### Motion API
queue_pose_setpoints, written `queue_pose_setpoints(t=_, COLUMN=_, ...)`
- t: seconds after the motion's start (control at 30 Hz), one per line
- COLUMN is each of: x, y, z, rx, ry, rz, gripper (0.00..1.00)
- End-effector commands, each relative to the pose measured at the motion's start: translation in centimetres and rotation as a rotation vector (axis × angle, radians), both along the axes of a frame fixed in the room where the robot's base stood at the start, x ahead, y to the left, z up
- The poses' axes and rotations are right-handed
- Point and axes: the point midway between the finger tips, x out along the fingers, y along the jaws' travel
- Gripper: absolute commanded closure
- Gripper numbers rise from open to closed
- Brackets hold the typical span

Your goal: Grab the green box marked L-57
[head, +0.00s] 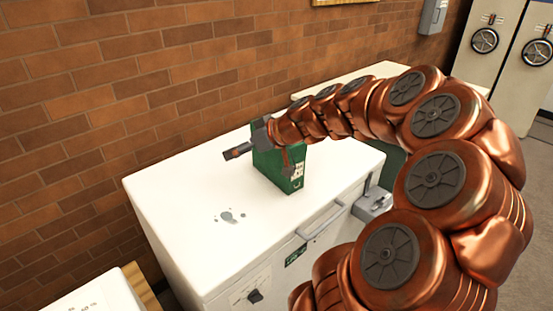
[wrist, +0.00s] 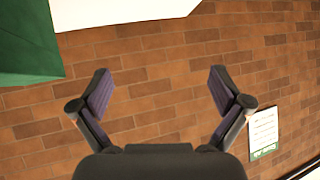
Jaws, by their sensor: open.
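A green box (head: 274,173) stands upright on the white chest-like unit (head: 185,200). It has a pale label on its narrow front face, too small to read, so I cannot confirm L-57. My gripper (head: 262,156) is at the box's upper part in the head view, with its fingers spread and partly covering it. In the wrist view my gripper (wrist: 160,76) is open and empty, with brick wall between the fingers. A green surface (wrist: 28,45), likely the same box, shows at the upper left there, outside the fingers.
A brick wall (head: 100,80) runs close behind the white unit. Grey stains (head: 230,215) mark its top, which is otherwise clear to the left. A grey metal device (head: 373,202) sits at its right side. Another white top (head: 95,296) is at the lower left.

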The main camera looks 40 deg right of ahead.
Motion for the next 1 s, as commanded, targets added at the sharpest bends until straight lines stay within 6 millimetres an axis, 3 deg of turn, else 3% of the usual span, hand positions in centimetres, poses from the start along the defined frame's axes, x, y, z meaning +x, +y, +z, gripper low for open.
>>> queue_pose_setpoints(t=0.03, x=-0.1, y=-3.7, z=-0.3, rx=-0.015, ry=-0.046, rz=-0.059, gripper=0.00)
queue_pose_setpoints(t=0.1, x=-0.5, y=-7.8, z=-0.4, rx=-0.046, ry=-0.095, rz=-0.122, gripper=0.00)
queue_pose_setpoints(t=0.2, x=-1.4, y=-12.1, z=-0.5, rx=-0.086, ry=-0.141, rz=-0.190, gripper=0.00)
queue_pose_setpoints(t=0.3, x=-2.2, y=-15.0, z=-0.6, rx=-0.114, ry=-0.167, rz=-0.239, gripper=0.00)
queue_pose_setpoints(t=0.47, x=-2.4, y=-16.7, z=-0.9, rx=-0.134, ry=-0.179, rz=-0.265, gripper=0.00)
queue_pose_setpoints(t=1.0, x=2.4, y=-16.4, z=-2.9, rx=-0.130, ry=-0.176, rz=-0.262, gripper=0.00)
